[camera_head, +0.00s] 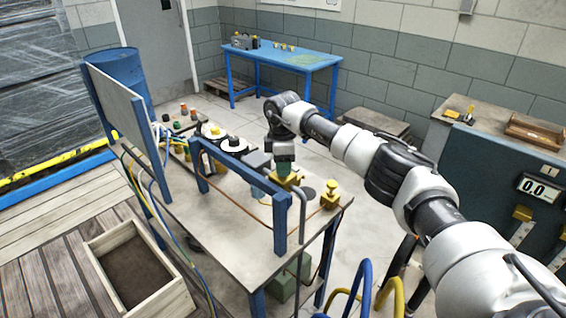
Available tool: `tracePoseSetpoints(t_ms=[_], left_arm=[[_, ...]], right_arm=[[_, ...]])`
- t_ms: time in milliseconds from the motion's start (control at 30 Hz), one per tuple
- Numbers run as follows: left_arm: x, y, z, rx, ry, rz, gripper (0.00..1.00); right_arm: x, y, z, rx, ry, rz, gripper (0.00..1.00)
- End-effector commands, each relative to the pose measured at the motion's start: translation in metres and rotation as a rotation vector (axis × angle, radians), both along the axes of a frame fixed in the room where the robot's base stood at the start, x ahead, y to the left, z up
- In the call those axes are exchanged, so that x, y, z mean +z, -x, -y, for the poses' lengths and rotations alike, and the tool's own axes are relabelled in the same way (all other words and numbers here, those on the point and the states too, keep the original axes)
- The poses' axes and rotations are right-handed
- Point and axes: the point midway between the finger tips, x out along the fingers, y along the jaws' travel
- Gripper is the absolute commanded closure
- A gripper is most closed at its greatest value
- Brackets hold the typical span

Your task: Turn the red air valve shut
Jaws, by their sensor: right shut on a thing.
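My right gripper (284,166) reaches down over the right part of the workbench (245,212). It is shut on a small part just above a yellow block (290,181); the part is mostly hidden by the fingers, and dark green shows there. I cannot tell whether it is the red air valve, as no red shows at the gripper. A small red-orange piece (184,109) stands at the bench's far end, too small to identify. My left gripper is not in view.
A blue frame (235,175) runs along the bench beside the gripper. A yellow fitting (330,195) stands at the bench's right corner. Hoses (364,285) stand up in front. A wooden box (140,270) lies at front left. A blue table (285,57) is at the back.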

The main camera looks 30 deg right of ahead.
Motion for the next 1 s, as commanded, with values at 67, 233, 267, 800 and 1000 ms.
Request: tracePoseSetpoints(t_ms=[67,233,267,800,1000], left_arm=[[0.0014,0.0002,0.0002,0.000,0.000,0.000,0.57],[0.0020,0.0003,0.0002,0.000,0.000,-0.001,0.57],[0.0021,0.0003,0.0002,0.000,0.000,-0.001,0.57],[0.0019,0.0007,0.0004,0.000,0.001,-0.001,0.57],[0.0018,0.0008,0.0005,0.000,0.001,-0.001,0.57]], right_arm=[[0.0024,-0.0008,0.0004,-0.025,0.001,0.004,0.87],[0.0023,-0.0009,0.0004,-0.057,0.001,0.005,0.87],[0.0023,-0.0010,0.0004,-0.061,0.001,0.005,0.87],[0.0023,-0.0011,0.0003,-0.067,0.000,0.005,0.47],[0.0011,-0.0006,0.0002,-0.066,0.000,0.003,0.38]])
